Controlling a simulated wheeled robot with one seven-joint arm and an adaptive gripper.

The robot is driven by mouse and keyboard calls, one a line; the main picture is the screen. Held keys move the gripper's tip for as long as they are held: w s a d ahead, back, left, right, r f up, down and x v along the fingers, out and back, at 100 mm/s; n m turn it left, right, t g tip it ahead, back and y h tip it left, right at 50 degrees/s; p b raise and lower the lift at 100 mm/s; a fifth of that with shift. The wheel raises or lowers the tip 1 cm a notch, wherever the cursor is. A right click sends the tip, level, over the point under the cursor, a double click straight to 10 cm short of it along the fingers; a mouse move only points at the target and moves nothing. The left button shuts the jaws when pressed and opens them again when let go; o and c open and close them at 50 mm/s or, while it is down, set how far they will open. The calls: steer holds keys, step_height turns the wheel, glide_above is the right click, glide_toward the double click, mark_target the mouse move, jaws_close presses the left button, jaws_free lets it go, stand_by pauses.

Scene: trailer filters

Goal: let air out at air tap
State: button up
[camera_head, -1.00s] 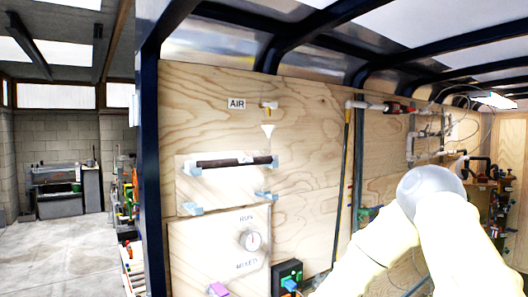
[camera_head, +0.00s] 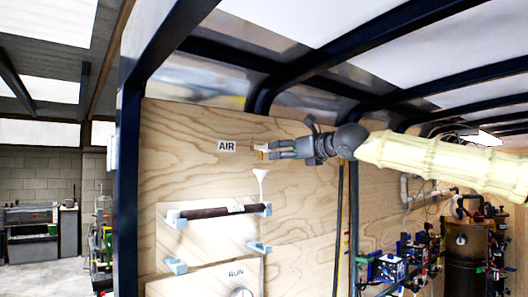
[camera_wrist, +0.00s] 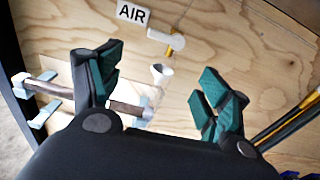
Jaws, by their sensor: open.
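The air tap (camera_head: 259,148) is on the plywood wall, just right of the white AIR label (camera_head: 226,146). In the wrist view the tap (camera_wrist: 166,38) is a white body with a thin yellowish handle, beside the AIR label (camera_wrist: 132,12). My gripper (camera_head: 270,150) reaches in from the right in the head view, its fingertips at the tap and partly covering it. In the wrist view my gripper (camera_wrist: 160,82) is open and empty, fingers wide apart. The tap shows past the fingertips, above the gap between them. I see no contact.
A white funnel (camera_wrist: 161,73) is on the wall below the tap. A dark bar (camera_head: 212,211) rests on blue-grey brackets lower left. A panel marked RUN (camera_head: 237,272) sits below. Dark and yellow upright rods (camera_head: 338,220) stand right of the tap.

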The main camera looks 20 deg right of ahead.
mark_target(262, 148)
steer(key=w+a+p, duration=0.1)
steer(key=w, duration=0.2)
steer(key=w+a+r+p, duration=0.1)
steer(key=w, duration=0.2)
steer(key=w+a+r+p, duration=0.1)
steer(key=w, duration=0.2)
steer(key=shift+w+a+r, duration=0.1)
steer(key=shift+w+r, duration=0.1)
steer(key=shift+w, duration=0.1)
steer(key=c, duration=1)
